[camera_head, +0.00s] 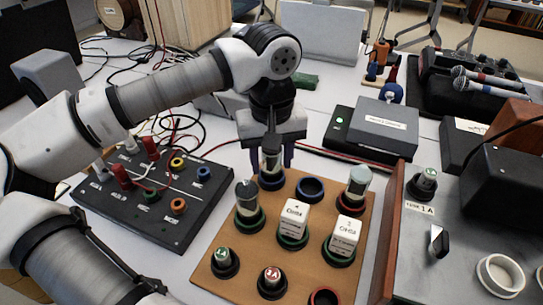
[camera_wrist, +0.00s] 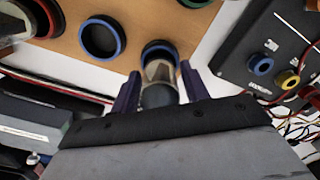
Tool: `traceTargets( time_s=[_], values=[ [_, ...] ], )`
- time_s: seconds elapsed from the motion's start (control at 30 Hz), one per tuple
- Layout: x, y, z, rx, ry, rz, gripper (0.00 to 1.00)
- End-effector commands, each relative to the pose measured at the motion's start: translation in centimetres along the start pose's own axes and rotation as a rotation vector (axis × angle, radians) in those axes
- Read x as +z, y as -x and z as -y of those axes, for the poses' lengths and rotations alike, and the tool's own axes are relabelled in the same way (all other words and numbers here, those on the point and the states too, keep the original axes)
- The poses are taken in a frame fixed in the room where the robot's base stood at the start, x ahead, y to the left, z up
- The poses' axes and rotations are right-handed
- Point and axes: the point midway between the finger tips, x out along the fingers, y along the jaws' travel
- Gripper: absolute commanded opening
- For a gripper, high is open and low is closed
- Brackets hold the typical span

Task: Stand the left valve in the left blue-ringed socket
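The left valve (camera_head: 271,162), a glass tube with a dark top, stands upright at the left blue-ringed socket (camera_head: 272,184). Its lower end appears to be inside the ring. In the wrist view the valve (camera_wrist: 160,72) meets the blue ring (camera_wrist: 158,46); the seating depth is hidden. My gripper (camera_head: 271,160) is above the socket with its purple fingers on either side of the valve. It looks open, with narrow gaps between the fingers (camera_wrist: 161,76) and the glass. The second blue-ringed socket (camera_head: 310,188) is empty.
Another valve (camera_head: 248,200) stands front left in a green-ringed socket, and one (camera_head: 357,182) stands at the right. White cubes (camera_head: 294,220) and small round plugs (camera_head: 225,262) occupy the board (camera_head: 318,270). A black terminal box (camera_head: 150,230) lies left; a wooden-edged tray (camera_head: 388,240) is right.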

Motion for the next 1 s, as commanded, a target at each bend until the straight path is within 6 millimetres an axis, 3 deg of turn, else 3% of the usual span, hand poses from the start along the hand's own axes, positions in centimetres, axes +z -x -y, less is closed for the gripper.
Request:
traceTargets(
  time_s=[0.33, 0.5, 1.0],
  values=[
    [0.0, 0.1, 0.0, 0.0, 0.0, 0.0, 0.54],
    [0.0, 1.4, 0.0, 0.0, 0.0, -0.002, 0.54],
    [-0.1, 11.3, 0.0, 0.0, 0.0, -0.002, 0.54]
  ],
)
